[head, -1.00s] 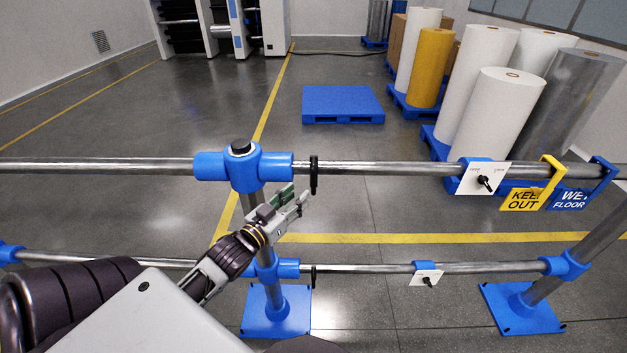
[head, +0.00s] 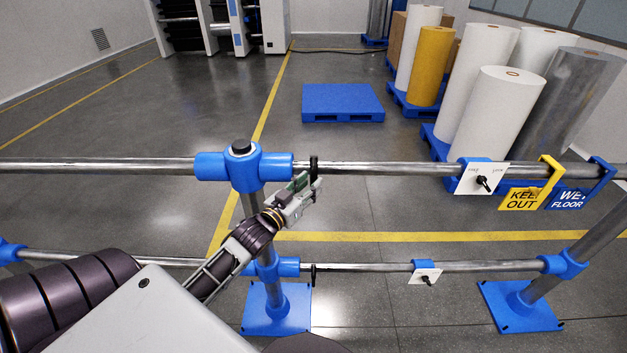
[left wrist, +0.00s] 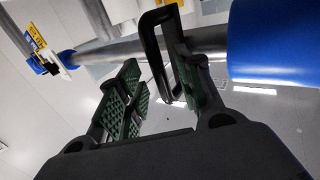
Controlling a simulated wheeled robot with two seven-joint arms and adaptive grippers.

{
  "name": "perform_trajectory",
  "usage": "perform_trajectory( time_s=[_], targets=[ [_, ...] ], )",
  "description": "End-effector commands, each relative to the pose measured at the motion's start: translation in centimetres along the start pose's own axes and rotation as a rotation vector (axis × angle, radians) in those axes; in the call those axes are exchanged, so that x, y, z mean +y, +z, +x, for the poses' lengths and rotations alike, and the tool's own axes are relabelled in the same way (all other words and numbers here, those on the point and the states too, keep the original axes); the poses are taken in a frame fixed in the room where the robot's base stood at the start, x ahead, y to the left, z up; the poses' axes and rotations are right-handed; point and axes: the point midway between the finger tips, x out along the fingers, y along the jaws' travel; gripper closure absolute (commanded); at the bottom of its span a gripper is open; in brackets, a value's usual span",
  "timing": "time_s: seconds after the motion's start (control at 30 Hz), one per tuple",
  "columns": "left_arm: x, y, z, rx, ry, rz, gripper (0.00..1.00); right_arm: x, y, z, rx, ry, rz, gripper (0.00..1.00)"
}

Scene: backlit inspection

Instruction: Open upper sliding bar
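The upper sliding bar (head: 385,168) is a grey metal tube running right from a blue post joint (head: 241,166). A black loop handle (head: 314,172) hangs on it just right of that joint. My left gripper (head: 304,190) is just below the bar at the handle. In the left wrist view the fingers (left wrist: 163,92) are apart, and the black handle (left wrist: 150,45) reaches into the gap, closer to the right finger. I cannot tell whether it touches. A white latch plate with a black knob (head: 483,179) sits farther right on the bar. My right gripper is not in view.
A lower bar (head: 365,267) with its own black handle and white plate (head: 426,276) runs below. A yellow sign (head: 522,199) and a blue sign (head: 570,199) hang at the right. Beyond the bars are a blue pallet (head: 343,104), large rolls and clear floor.

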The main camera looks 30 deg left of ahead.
Motion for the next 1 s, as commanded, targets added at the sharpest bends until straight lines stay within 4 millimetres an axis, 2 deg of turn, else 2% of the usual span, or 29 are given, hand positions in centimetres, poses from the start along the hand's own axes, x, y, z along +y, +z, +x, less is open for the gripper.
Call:
perform_trajectory(
  time_s=[0.4, 0.83, 1.0],
  targets=[
    [0.0, -0.1, 2.4, 0.001, 0.001, 0.0, 0.65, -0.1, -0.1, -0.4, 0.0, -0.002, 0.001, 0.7],
    [0.0, 0.0, 2.7, 0.001, 0.001, 0.0, 0.65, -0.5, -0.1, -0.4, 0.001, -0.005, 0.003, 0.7],
    [0.0, 0.0, 2.6, 0.001, 0.001, 0.0, 0.85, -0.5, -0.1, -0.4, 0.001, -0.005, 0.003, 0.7]
  ],
)
